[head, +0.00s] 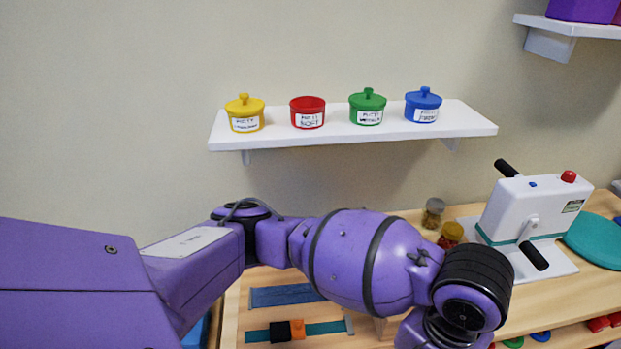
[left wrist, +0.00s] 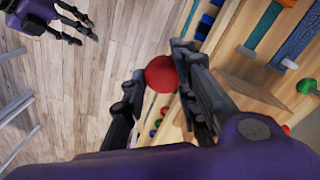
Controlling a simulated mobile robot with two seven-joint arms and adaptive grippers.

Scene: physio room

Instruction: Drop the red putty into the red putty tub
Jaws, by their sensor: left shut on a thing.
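The red putty (left wrist: 163,73) is a round red lump between the fingertips of my left gripper (left wrist: 158,82) in the left wrist view. The gripper is shut on it and holds it off any surface. In the head view my left arm crosses the lower middle, and its fingers and the putty are out of sight. The red putty tub (head: 307,113) stands upright on the white wall shelf, lidless, with a white label. My right gripper (left wrist: 88,40) shows at the top left of the left wrist view, empty, its fingertips apart.
Yellow (head: 245,114), green (head: 367,107) and blue (head: 423,105) lidded tubs share the white shelf (head: 225,139). Below, a wooden bench (head: 565,289) carries a white machine with black handles (head: 525,215), jars (head: 433,213) and a teal disc (head: 597,240). The wall above the tubs is clear.

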